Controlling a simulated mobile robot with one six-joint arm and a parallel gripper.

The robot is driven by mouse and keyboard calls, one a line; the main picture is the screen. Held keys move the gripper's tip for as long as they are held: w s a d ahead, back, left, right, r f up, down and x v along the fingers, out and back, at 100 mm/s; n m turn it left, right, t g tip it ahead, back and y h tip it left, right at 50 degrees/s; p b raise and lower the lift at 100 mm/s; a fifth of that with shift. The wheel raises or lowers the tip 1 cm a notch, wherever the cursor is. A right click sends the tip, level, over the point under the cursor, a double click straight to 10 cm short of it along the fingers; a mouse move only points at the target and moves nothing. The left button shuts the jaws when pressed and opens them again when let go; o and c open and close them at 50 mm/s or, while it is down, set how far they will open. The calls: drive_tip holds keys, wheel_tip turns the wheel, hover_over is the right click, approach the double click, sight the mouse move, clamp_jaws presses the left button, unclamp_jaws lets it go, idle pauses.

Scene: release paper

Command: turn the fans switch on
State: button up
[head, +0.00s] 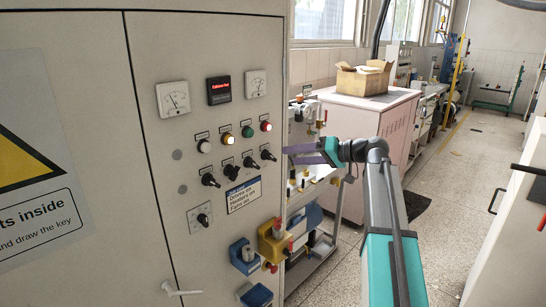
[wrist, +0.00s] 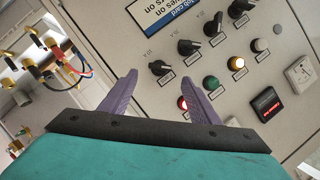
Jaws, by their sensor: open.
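A row of black rotary switches sits on the grey cabinet front (head: 160,130). Their small labels are too small to read, so I cannot tell which is the fans switch. The right-hand switch (head: 267,154) is nearest my gripper (head: 302,153); it also shows in the wrist view (wrist: 160,67). The others are a switch (head: 249,161), a switch (head: 230,171) and a switch (head: 210,180). One more rotary switch (head: 204,218) sits lower. In the wrist view my gripper (wrist: 162,82) has its purple fingers apart, with nothing between them, on the near side of the right-hand switch.
A job card (head: 243,195) is below. Yellow and blue sockets (head: 273,241) jut out lower down. Open floor lies right.

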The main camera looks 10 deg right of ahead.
sight(270, 157)
drive_tip(key=p+x, duration=0.1)
drive_tip(key=x, duration=0.6)
drive_tip(key=shift+w+a, duration=0.15)
drive_tip(key=shift+a, duration=0.1)
drive_tip(key=shift+f, duration=0.1)
